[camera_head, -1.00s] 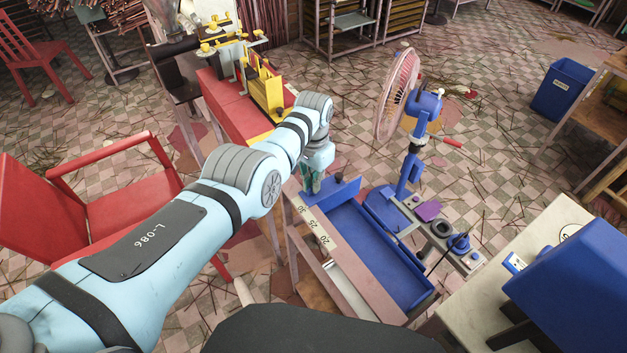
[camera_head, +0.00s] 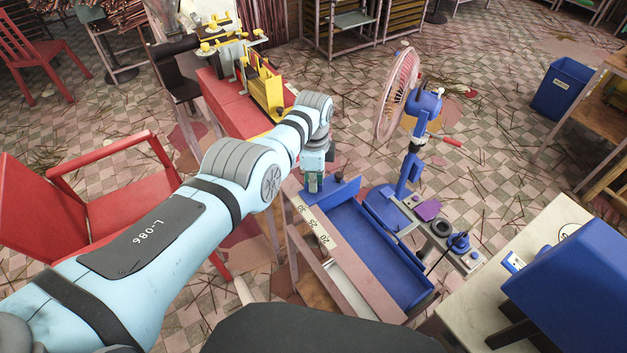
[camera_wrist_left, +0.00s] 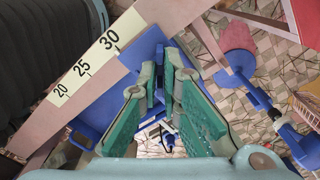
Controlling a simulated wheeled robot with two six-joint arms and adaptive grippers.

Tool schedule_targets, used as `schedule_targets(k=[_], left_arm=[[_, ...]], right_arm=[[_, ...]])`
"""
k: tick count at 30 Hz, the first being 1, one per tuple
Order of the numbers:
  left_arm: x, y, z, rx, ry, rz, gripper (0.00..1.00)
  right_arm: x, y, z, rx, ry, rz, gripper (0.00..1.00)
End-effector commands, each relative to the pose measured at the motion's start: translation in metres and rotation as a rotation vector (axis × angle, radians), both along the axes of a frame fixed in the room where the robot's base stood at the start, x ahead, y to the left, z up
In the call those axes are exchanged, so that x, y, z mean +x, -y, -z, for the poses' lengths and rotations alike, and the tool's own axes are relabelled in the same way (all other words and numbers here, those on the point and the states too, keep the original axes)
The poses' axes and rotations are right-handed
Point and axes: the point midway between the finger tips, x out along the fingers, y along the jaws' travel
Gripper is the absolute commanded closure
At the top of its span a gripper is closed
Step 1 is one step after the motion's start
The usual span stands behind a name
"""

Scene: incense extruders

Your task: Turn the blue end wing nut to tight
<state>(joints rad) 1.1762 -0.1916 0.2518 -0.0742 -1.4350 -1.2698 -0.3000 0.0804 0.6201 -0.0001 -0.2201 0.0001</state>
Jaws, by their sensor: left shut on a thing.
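A blue trough (camera_head: 378,252) lies on a wooden stand, with a blue end plate (camera_head: 343,191) at its far end. The end plate also shows in the left wrist view (camera_wrist_left: 143,48). My left gripper (camera_head: 313,187) points down at the left part of that plate. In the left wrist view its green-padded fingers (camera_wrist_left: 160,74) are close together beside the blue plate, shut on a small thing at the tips. That thing is mostly hidden by the fingers; it is at the place of the end wing nut, but I cannot make out its wings. My right gripper is not in view.
A length scale (camera_head: 312,226) marked 20, 25, 30 runs along the trough's left rail. A blue-stemmed fan (camera_head: 398,95) stands behind to the right. A red chair (camera_head: 120,205) is left, under my arm. A blue machine (camera_head: 575,285) stands on a pale table at right.

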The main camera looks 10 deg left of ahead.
Motion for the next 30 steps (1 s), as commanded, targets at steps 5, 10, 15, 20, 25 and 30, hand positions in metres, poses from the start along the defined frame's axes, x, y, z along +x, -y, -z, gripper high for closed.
schedule_targets(k=[5, 10, 15, 20, 25, 30], left_arm=[[0.0008, 0.0004, -0.0007, -0.002, 0.003, 0.165, 1.00], [0.0007, 0.0005, -0.0007, -0.001, 0.003, 0.325, 1.00], [0.0006, 0.0005, -0.0007, -0.001, 0.002, 0.477, 1.00], [0.0006, 0.0005, -0.0007, -0.001, 0.002, 0.596, 1.00], [0.0005, 0.0006, -0.0006, -0.001, 0.002, 0.690, 1.00], [0.0005, 0.0006, -0.0006, -0.001, 0.002, 0.745, 1.00]], right_arm=[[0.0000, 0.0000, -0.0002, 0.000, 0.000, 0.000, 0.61], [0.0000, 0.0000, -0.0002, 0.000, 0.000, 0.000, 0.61], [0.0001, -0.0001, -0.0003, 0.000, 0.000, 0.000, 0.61], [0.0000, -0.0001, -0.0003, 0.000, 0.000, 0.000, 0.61], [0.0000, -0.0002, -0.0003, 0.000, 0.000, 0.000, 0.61], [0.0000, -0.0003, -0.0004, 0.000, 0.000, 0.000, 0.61]])
